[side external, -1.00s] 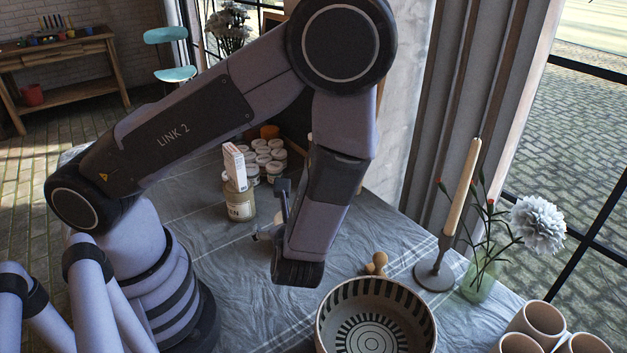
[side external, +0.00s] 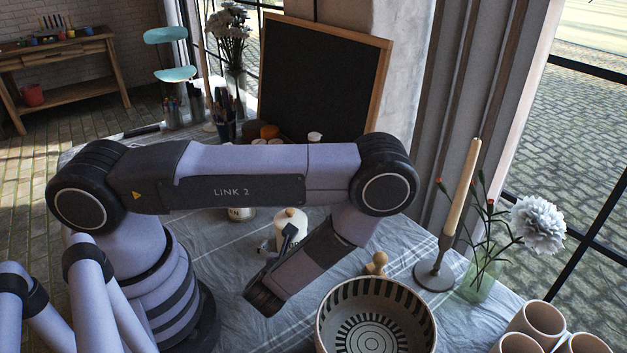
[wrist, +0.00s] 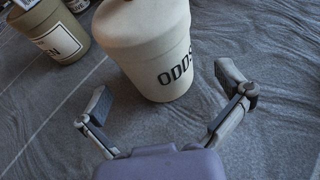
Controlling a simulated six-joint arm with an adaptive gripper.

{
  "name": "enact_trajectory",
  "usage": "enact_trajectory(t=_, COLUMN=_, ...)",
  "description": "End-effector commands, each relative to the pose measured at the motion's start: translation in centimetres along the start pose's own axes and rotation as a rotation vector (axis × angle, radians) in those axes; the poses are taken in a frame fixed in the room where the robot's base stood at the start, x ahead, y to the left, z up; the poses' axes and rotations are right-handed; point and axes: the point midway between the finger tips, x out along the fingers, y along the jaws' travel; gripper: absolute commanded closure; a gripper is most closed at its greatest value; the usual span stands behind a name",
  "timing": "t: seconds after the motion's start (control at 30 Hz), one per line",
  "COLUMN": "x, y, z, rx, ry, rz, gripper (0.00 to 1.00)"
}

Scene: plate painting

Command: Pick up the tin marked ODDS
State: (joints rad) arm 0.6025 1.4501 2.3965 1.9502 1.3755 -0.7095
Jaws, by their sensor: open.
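The ODDS tin (wrist: 150,50) is cream with dark lettering and stands upright on the grey cloth in the wrist view. My gripper (wrist: 168,85) is open, its two fingers spread on either side of the near part of the tin. The fingertips appear short of the tin, with bare cloth between, and nothing is held. In the side external view the tin (side external: 291,222) shows a pale top with a small knob, partly hidden behind my gripper (side external: 291,231). The fingers are small and partly hidden there.
An olive tin with a label ending in EN (wrist: 58,32) stands left of the ODDS tin. A striped bowl (side external: 328,325) stands at the front, with a wooden knobbed object (side external: 377,264) behind it. A candle holder (side external: 434,274) is to the right. A blackboard (side external: 322,75) stands behind.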

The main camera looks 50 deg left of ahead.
Motion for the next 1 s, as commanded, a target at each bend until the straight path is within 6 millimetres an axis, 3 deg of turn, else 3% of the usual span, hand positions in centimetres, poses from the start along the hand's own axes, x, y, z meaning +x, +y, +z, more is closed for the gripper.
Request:
enact_trajectory(t=0.17, x=0.9, y=0.1, z=0.1, rx=-0.002, ry=-0.001, rz=0.001, gripper=0.00)
enact_trajectory(t=0.5, x=5.2, y=0.3, z=0.3, rx=-0.003, ry=-0.001, rz=0.002, gripper=0.00)
enact_trajectory(t=0.8, x=5.6, y=0.2, z=0.4, rx=0.001, ry=-0.001, rz=-0.001, gripper=0.00)
enact_trajectory(t=1.0, x=5.6, y=0.2, z=0.4, rx=0.000, ry=-0.001, rz=-0.001, gripper=0.26)
